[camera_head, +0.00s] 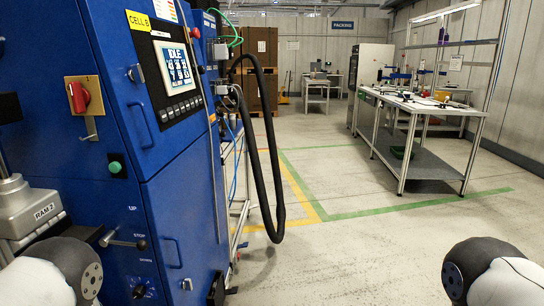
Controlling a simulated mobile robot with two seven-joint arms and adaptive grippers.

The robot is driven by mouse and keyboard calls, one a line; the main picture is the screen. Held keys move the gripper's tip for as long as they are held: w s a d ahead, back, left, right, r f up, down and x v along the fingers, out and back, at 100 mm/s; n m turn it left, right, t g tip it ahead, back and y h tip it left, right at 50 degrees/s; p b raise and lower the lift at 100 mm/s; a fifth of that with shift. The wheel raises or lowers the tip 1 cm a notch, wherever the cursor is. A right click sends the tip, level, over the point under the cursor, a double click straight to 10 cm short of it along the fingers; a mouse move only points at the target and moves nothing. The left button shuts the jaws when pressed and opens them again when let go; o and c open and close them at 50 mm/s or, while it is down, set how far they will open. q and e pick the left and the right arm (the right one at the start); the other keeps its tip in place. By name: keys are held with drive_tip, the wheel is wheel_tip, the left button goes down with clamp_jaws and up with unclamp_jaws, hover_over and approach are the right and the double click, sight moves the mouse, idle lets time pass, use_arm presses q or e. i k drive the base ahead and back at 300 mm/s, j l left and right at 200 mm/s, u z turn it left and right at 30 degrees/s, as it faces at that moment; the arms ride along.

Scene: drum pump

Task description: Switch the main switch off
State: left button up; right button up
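The main switch (78,97) is a red rotary knob on a tan-yellow plate, high on the left part of the blue cabinet's (130,185) front. A small "1" shows above it. The knob's grip looks close to upright, but I cannot tell its exact setting. A grey metal piece hangs just below the plate. Nothing touches the switch. Neither gripper is in view; only rounded white and dark links of my arms show at the bottom left and bottom right corners.
The cabinet has a lit display panel (175,65), a green button (115,168) and a black-knobbed lever (124,240) marked UP and STOP. A black hose (270,170) loops off its right side. A workbench (425,105) stands at right. The floor between is clear.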

sight(80, 97)
drive_tip(key=u, duration=0.95)
